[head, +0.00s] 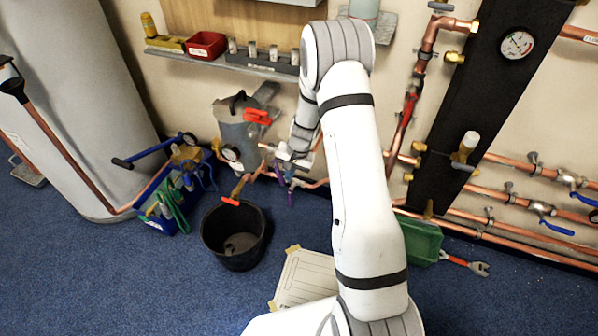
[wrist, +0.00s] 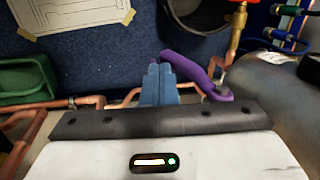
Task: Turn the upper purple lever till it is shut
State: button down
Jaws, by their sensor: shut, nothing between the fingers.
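A purple lever (wrist: 188,68) with a bent handle lies just right of my fingers in the wrist view, by a copper pipe. My gripper (wrist: 158,68) has its two blue fingers shut together with nothing between them. The fingertips are close beside the lever's left end; whether they touch it I cannot tell. In the head view a bit of purple (head: 291,196) shows below my gripper (head: 280,173), at the pipes right of the grey vessel. Only one purple lever is clear, and I cannot tell whether it is the upper one.
A grey vessel (head: 236,140) with a red handle (head: 257,116) stands left of my gripper. A black bucket (head: 222,250) and a blue tool carrier (head: 160,212) stand on the floor. A paper sheet (head: 307,279) and a green tray (head: 424,243) lie nearer. Copper pipes line the right wall.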

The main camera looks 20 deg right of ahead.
jog(key=shift+a+f, duration=0.1)
jog(key=shift+a, duration=0.05)
jog(key=shift+w+a+f+b, duration=0.2)
jog(key=shift+a+f+b, duration=0.05)
jog(key=shift+f+b, duration=0.2)
jog(key=shift+w+a+f+b, duration=0.2)
jog(key=shift+a+f+b, duration=0.05)
jog(key=shift+f+b, duration=0.2)
jog(key=shift+r, duration=0.15)
dwell(0.8)
